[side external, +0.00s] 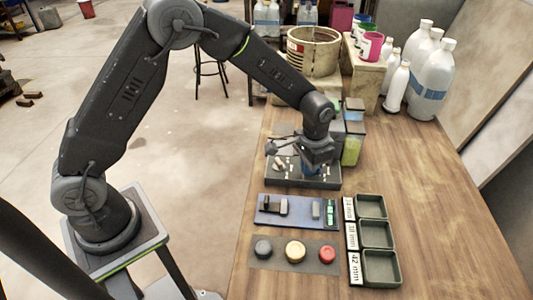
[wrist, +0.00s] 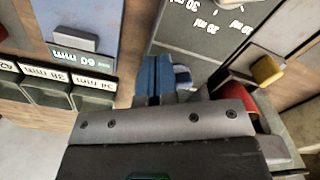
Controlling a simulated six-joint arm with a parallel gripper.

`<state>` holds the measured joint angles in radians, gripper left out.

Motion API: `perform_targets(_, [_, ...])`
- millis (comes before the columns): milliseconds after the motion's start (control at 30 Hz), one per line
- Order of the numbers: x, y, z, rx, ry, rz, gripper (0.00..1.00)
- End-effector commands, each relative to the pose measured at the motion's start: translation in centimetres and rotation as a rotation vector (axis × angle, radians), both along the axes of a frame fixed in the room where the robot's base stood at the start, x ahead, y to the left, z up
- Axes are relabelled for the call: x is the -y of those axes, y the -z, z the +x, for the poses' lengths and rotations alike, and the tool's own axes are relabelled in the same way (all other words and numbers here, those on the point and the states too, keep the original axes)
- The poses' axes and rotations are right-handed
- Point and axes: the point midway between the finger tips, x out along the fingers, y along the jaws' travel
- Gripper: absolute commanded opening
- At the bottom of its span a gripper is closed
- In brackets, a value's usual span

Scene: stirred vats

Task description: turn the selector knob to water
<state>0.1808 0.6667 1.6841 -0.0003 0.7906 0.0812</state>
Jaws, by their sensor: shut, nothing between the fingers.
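My gripper (side external: 312,172) is low over the far dark panel (side external: 290,182) on the wooden table, and its body hides part of that panel. In the wrist view its blue fingers (wrist: 156,76) are together, with nothing seen between them. A grey and white piece (wrist: 183,76) shows just beside the fingers; I cannot tell whether it is the selector knob or whether they touch. The dark panel in the wrist view (wrist: 190,38) carries white marks such as "20 ml" and "30 ml". No label reading water is legible.
A blue board (side external: 295,212) with a small slider-like block lies in front of the panel. Grey, cream and red round pieces (side external: 328,254) sit nearer. Green trays (side external: 381,268) stand at right. Jars (side external: 351,150) stand close behind the gripper.

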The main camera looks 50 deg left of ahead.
Motion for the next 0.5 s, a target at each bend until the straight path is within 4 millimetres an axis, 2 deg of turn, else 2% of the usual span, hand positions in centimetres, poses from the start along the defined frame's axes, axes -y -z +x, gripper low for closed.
perform_targets(500, [0.0, -5.4, 0.0, 0.002, 0.0, -0.001, 0.0])
